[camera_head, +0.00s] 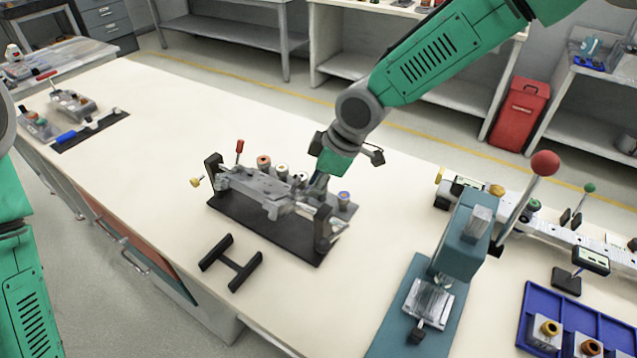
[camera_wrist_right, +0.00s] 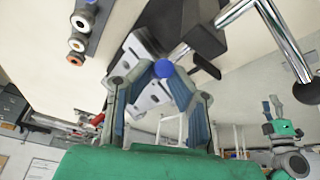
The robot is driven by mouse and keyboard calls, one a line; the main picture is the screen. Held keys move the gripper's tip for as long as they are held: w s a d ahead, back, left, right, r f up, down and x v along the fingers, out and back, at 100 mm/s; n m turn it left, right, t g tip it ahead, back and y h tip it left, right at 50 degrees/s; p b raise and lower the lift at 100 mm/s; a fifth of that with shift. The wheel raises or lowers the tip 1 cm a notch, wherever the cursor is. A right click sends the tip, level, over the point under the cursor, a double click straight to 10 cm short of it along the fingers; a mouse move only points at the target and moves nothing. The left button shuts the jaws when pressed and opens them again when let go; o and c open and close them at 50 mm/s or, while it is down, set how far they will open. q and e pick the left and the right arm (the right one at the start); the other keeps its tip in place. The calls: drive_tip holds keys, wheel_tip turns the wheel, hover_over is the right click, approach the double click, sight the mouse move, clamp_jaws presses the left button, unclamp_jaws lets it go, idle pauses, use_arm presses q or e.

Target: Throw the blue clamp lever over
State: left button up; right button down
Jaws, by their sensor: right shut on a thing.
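The clamp fixture is a grey metal rail on a black base plate (camera_head: 252,226), near the middle of the bench. Its blue clamp lever has a blue ball knob (camera_wrist_right: 164,68), which shows between my right fingertips in the wrist view. My right gripper (camera_head: 322,182) comes down from the upper right at the fixture's far right side. In the wrist view my right gripper (camera_wrist_right: 160,80) is shut on the blue lever's knob. In the head view the arm and fixture hide most of the lever. Only part of my left arm shows at the left edge; its gripper is outside the picture.
A red-knobbed lever (camera_head: 239,148) and a yellow knob (camera_head: 196,181) stick up from the fixture's left side. A black H-shaped stand (camera_head: 231,263) lies in front. A teal press with a red ball handle (camera_head: 545,163) and a blue tray (camera_head: 528,335) stand right. The bench's left middle is clear.

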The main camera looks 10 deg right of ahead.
drive_tip(key=shift+w+a+r, duration=0.1)
drive_tip(key=shift+a, duration=0.2)
drive_tip(key=c, duration=1.5)
unclamp_jaws()
drive_tip(key=shift+w+a, duration=0.15)
drive_tip(key=v, duration=1.1)
drive_tip(key=shift+r, duration=0.35)
